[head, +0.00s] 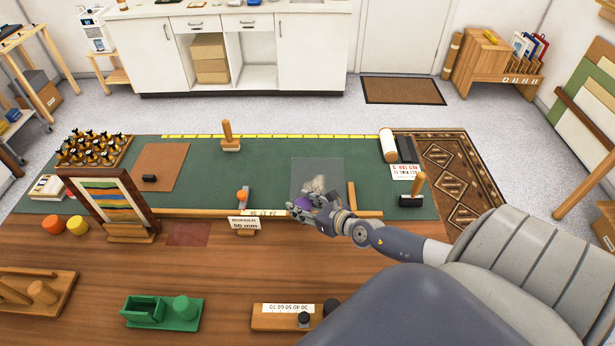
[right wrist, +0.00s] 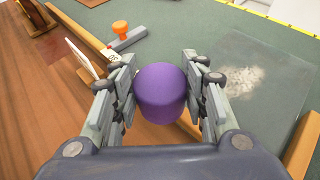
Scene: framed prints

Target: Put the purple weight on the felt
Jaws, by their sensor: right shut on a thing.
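The purple weight (right wrist: 161,92) is a rounded cylinder. It sits between the fingers of my right gripper (right wrist: 160,95), which is shut on it. In the head view the purple weight (head: 302,203) shows partly behind the fingers of my right gripper (head: 304,207), near the front edge of the green mat (head: 270,155). A small dark red cloth-like square (head: 188,233) lies on the wood left of the gripper; I cannot tell for sure that it is the felt. My left gripper is not in view.
A grey sheet (head: 330,168) with a pale crumbly pile (head: 317,184) lies beside my right gripper. An orange-topped tool (head: 243,197) and a white label card (head: 244,223) stand to its left. A framed striped print (head: 105,198) stands farther left.

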